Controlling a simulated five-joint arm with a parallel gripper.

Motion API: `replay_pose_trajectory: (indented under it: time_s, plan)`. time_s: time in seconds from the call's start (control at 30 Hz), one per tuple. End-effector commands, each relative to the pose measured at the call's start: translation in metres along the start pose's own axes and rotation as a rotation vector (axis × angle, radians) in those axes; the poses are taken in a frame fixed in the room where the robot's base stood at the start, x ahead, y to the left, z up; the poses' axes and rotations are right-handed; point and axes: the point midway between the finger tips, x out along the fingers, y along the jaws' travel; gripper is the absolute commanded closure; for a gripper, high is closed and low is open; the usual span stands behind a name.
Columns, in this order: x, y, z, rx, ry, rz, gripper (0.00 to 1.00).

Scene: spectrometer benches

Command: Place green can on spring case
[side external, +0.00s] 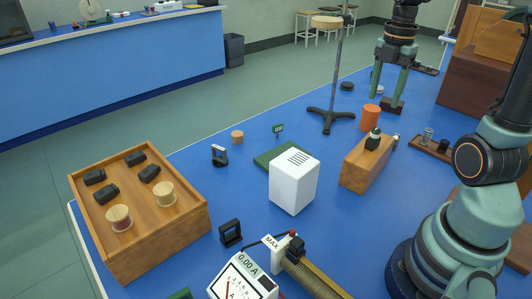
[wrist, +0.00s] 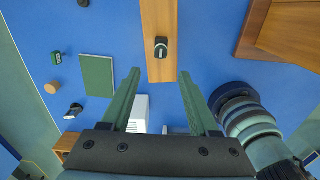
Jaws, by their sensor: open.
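The fingers show in the wrist view (wrist: 159,73), one on each side of the wooden block (wrist: 158,70). I cannot tell for sure which piece is the spring case.
A white vented box (side external: 294,181) stands by a green pad (side external: 270,158). An orange cylinder (side external: 371,118) and a tall stand (side external: 332,119) are behind the block. A meter (side external: 243,278) and a coil (side external: 310,278) lie in front.

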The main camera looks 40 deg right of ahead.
Motion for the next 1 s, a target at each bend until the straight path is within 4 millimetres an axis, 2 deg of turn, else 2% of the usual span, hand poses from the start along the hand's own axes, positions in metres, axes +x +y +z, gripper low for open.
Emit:
replay_pose_trajectory:
  time_s: [0.17,0.37,0.7,0.83,1.0]
  plan:
    - [-0.009,0.008,-0.031,0.189,-0.026,0.062,0.39]
    - [-0.019,0.014,-0.081,0.542,-0.014,0.184,0.39]
    - [-0.027,0.009,-0.160,1.138,0.180,0.352,0.39]
    - [-0.027,0.004,-0.182,1.324,0.281,0.374,0.39]
    - [-0.026,0.000,-0.199,1.470,0.368,0.375,0.39]
